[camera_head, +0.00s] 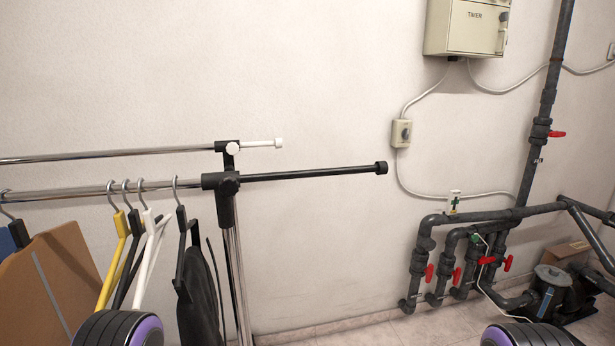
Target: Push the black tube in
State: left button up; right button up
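The black tube (310,173) is a thin rod with a thicker black end cap. It sticks out to the right from the black joint (221,183) of a chrome clothes rack (75,192), in front of the pale wall. A shorter white tube (261,143) sticks out above it from the rack's rear rail. The black tube is nearly level, and nothing touches its free end. Neither of my grippers shows; only rounded black and purple parts, apparently mine, show at the bottom edge.
Several hangers (122,250) with clothes hang on the rack's left side. Dark pipes (480,217) with red valves and a pump (548,290) stand at right. A timer box (467,27) is on the wall. Space right of the tube's end is clear.

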aim_at(379, 167)
jog(key=u, duration=0.15)
jog(key=k, duration=0.4)
jog(key=z, duration=0.75)
jog(key=i, duration=1.05)
jog(key=u, duration=0.8)
